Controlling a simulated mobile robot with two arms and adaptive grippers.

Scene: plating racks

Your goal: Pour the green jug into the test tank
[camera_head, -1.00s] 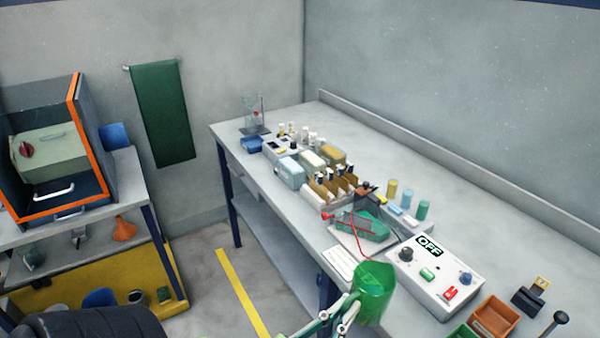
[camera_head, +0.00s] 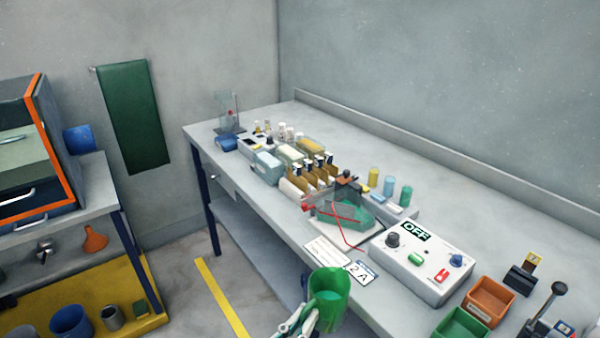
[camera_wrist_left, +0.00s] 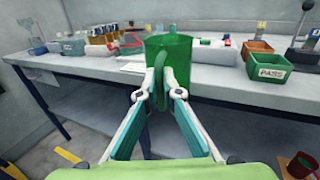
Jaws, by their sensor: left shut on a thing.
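The green jug (camera_head: 328,296) is upright, with pale green showing inside its open mouth. My left gripper (camera_head: 308,318) is shut on its handle, and it holds the jug in front of the bench's front edge. In the left wrist view the jug (camera_wrist_left: 172,60) stands straight ahead, with the fingertips (camera_wrist_left: 160,92) closed around the handle. The test tank seems to be the clear angular tank (camera_head: 352,208) with green liquid and red leads on the bench. It is beyond the jug and apart from it. My right gripper is not in view.
A white control box (camera_head: 423,262) reading OFF stands right of the tank. White cards (camera_head: 326,250) lie at the front edge. Upright brown plates (camera_head: 318,172) and several small cylinders stand nearby. Green (camera_head: 461,324) and orange (camera_head: 489,300) bins are at right. The bench's back strip is clear.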

